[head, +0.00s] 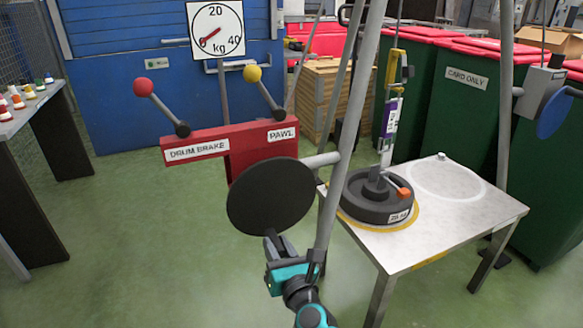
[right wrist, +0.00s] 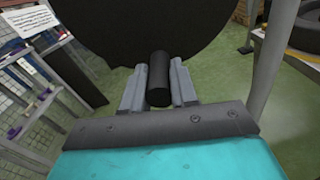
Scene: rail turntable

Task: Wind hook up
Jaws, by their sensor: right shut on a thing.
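A black winch disc (head: 270,198) sits on a red housing (head: 225,150) fixed to a grey frame leg. My right gripper (head: 279,246) is at the disc's lower edge. In the right wrist view its fingers (right wrist: 158,88) are shut on a short black crank handle (right wrist: 159,78) that stands out from the disc. A yellow hook block (head: 394,68) hangs from a line above the table, with a purple and white link (head: 389,125) beneath it. A round black weight (head: 378,205) is under the link, on the table as far as I can tell. My left gripper is out of view.
The housing carries a red-knobbed DRUM BRAKE lever (head: 144,87) and a yellow-knobbed PAWL lever (head: 252,73). A kg dial (head: 216,30) stands behind. The metal table (head: 470,212) has a bare marked circle. A blue disc (head: 556,114) is at right. Green floor lies open at left.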

